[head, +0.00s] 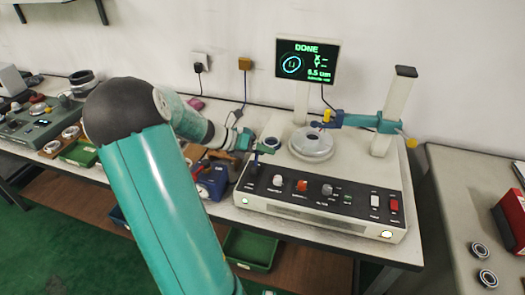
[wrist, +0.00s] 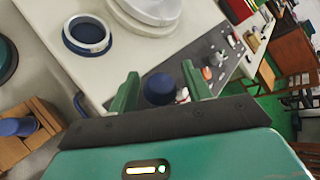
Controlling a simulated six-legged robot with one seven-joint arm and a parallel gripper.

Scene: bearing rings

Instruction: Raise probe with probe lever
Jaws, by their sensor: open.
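The measuring machine (head: 330,213) has a round silver table (head: 312,143) on top. A teal probe arm (head: 350,120) reaches left from the white column (head: 396,112), its tip above the round table. A yellow knob (head: 411,143) sits right of the column; I cannot tell if it is the probe lever. My gripper (head: 262,150) is open at the machine's left side, well left of the column. In the wrist view, my gripper (wrist: 160,90) has its two green fingers apart, with a dark blue round knob (wrist: 160,88) showing between them. Contact is unclear.
A blue-rimmed ring (wrist: 88,34) lies on the machine top near the round table. The front panel has several knobs and switches. A screen (head: 307,60) reads DONE. A side table (head: 468,205) with bearing rings stands at right. A blue object (head: 212,182) stands left of the machine.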

